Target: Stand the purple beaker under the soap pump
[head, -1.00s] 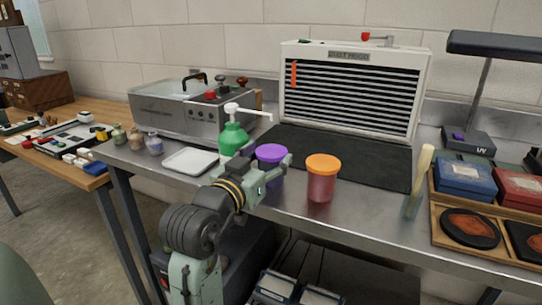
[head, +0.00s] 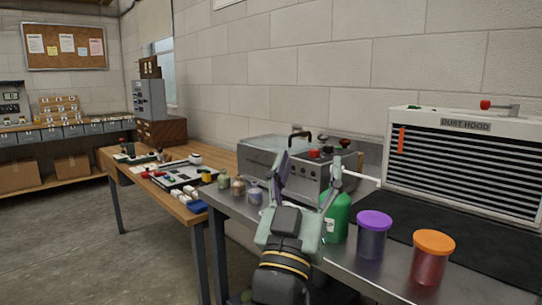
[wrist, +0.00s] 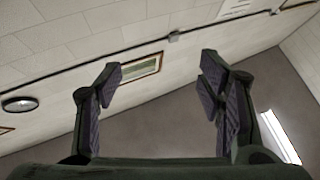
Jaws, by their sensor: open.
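The purple beaker (head: 372,240), with a bright purple top and darker body, stands upright on the metal bench just right of the green soap pump bottle (head: 337,217). The pump's white spout (head: 362,178) reaches right, and its tip appears above the beaker with a gap between. My gripper (head: 305,187) is left of the bottle, raised and pointing up, apart from the beaker. It partly overlaps the bottle in the head view. The wrist view shows its fingers (wrist: 161,78) spread and empty, with only wall and ceiling beyond.
An orange-topped jar (head: 431,257) stands right of the beaker. A dust hood (head: 465,165) and dark mat (head: 490,254) are behind. A metal bath unit (head: 270,160) and small bottles (head: 238,187) are at left. Open floor (head: 70,240) lies far left.

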